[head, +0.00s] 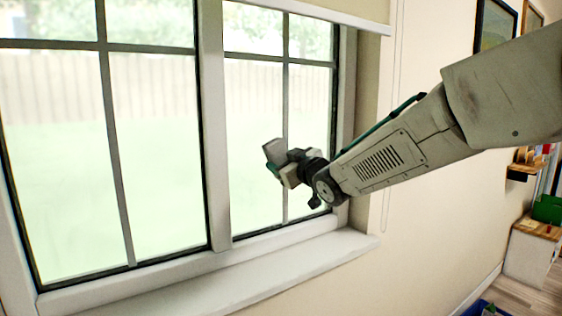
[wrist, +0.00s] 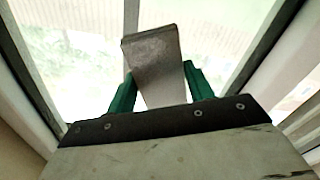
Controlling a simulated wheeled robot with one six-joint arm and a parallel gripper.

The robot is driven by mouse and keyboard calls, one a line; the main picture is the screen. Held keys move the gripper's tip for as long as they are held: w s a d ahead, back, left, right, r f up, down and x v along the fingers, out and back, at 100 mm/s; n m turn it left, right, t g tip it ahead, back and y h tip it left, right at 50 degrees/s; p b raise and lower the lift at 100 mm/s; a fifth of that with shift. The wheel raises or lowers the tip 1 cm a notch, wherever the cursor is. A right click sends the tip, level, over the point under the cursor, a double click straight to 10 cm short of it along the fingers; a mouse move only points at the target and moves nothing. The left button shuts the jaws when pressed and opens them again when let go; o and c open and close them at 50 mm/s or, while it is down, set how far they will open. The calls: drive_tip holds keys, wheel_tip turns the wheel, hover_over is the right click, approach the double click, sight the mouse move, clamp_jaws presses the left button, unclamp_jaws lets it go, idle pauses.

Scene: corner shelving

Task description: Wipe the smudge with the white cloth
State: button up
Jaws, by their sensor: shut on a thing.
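My gripper (head: 283,167) is in front of the right-hand window pane in the head view. In the wrist view its two green fingers (wrist: 158,72) are shut on a folded, greyish-white piece that looks like the white cloth (wrist: 153,55). The cloth (head: 273,150) also shows at the gripper's tip in the head view. It sticks out beyond the fingers towards the window glass (head: 255,115). I cannot tell whether it touches the glass. I cannot make out a clear smudge on the panes in either view.
Dark window bars (head: 286,110) and a white frame post (head: 214,130) divide the glass. A white sill (head: 250,273) runs below the window. A blind (head: 350,10) hangs at the top. Shelving with books (head: 540,215) stands at the far right.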

drive_tip(key=shift+v, duration=2.35)
drive_tip(key=shift+s+d, duration=0.1)
drive_tip(key=v, duration=0.2)
drive_tip(key=shift+s+d, duration=0.2)
drive_tip(key=shift+s, duration=0.1)
